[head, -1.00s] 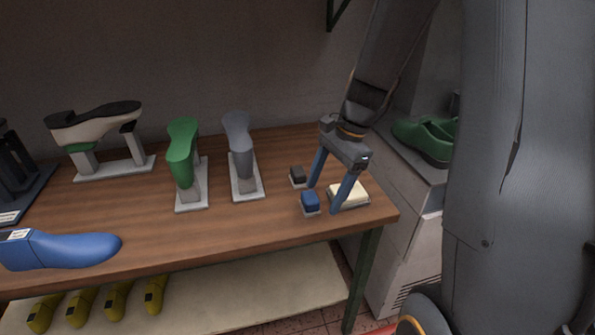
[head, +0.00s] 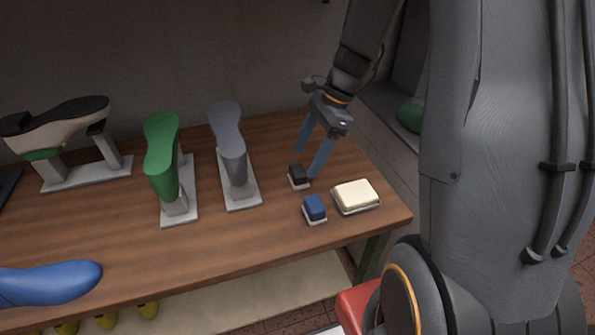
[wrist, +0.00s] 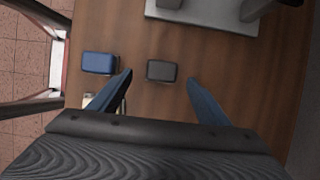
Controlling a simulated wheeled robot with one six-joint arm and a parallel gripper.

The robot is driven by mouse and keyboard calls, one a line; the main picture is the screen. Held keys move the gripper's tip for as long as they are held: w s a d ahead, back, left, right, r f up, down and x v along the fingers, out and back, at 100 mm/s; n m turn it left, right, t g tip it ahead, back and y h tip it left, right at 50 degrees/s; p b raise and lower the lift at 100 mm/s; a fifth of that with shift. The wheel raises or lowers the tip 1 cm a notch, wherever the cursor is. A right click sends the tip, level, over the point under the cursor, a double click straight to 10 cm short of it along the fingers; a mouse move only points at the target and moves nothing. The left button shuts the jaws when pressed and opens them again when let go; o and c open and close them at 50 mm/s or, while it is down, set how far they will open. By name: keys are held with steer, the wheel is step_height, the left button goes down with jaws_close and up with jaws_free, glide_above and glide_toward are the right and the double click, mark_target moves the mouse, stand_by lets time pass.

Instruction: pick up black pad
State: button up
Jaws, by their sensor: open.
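The black pad (head: 298,174) is a small dark block on a pale base, on the wooden table near its right end. In the wrist view the black pad (wrist: 161,71) lies just beyond and between my open fingertips. My gripper (head: 309,164) is open and empty, pointing down close to the pad in the head view; it also shows in the wrist view (wrist: 159,77). Whether the fingertips are level with the pad is hard to tell.
A blue pad (head: 314,208) and a cream pad (head: 356,195) sit nearby on the table (head: 240,240). A grey last (head: 229,140) and a green last (head: 163,160) stand to the left. A blue last (head: 50,284) lies at the front left.

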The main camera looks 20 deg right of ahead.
mark_target(299, 169)
steer(key=shift+p+x, duration=0.75)
steer(key=shift+x, duration=2.35)
steer(key=shift+w+a, duration=0.1)
steer(key=shift+w, duration=0.05)
steer(key=c, duration=1.2)
steer(key=shift+r, duration=0.2)
step_height(299, 169, up, 10)
steer(key=shift+f+b, duration=0.1)
steer(key=shift+b, duration=0.6)
